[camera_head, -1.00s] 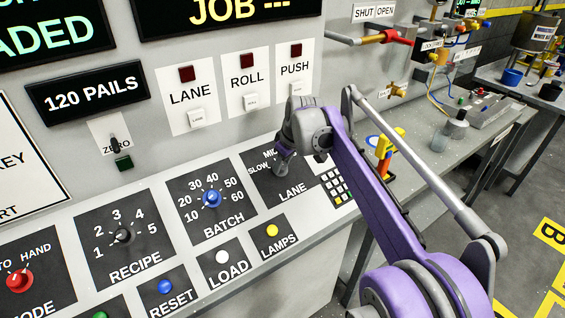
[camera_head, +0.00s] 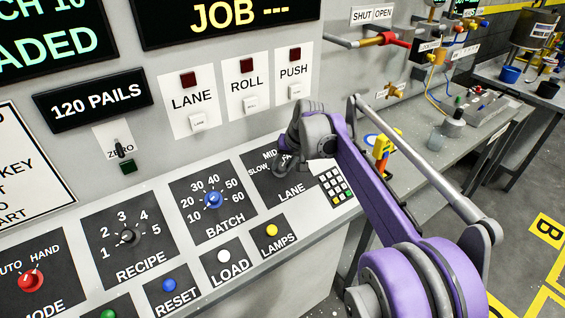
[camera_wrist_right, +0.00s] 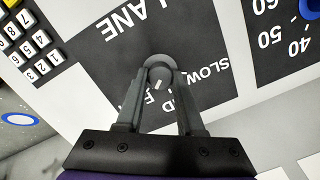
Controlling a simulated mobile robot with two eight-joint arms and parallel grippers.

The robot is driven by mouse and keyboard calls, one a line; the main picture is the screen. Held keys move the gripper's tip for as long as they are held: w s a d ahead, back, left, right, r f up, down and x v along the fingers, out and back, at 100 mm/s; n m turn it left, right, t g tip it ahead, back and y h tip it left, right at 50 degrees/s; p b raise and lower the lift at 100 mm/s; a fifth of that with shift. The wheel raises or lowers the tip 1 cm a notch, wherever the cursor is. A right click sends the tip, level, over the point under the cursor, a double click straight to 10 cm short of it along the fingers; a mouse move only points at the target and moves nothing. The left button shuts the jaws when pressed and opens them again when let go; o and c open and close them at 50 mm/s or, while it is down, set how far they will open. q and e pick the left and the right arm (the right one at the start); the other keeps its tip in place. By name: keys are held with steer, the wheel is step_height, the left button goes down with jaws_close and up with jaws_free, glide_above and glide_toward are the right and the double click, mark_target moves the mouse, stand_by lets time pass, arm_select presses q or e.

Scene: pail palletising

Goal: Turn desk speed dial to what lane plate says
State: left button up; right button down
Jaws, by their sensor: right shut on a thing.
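The LANE speed dial is a round grey knob (camera_wrist_right: 158,70) on a dark panel (camera_head: 292,190) marked SLOW, MID and a partly hidden FAST. My right gripper (camera_head: 282,168) reaches down onto this panel and largely hides the knob in the head view. In the wrist view its two fingers (camera_wrist_right: 158,82) are closed on the knob's sides. The knob's pale mark points toward the gripper, near the partly covered MID and FAST labels; I cannot tell which it meets. No lane plate with a speed word is readable. My left gripper is not in view.
The BATCH dial (camera_head: 213,199) sits left of the LANE panel, and a keypad (camera_head: 336,186) sits close on its right. LOAD (camera_head: 224,256) and LAMPS (camera_head: 272,230) buttons lie in front.

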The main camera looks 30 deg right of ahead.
steer(key=shift+m, duration=0.8)
steer(key=c, duration=0.5)
jaws_free()
steer(key=p+v, duration=0.1)
steer(key=v, duration=0.9)
steer(key=shift+s+d+r, duration=0.2)
steer(key=shift+s+r, duration=0.05)
steer(key=shift+r, duration=0.05)
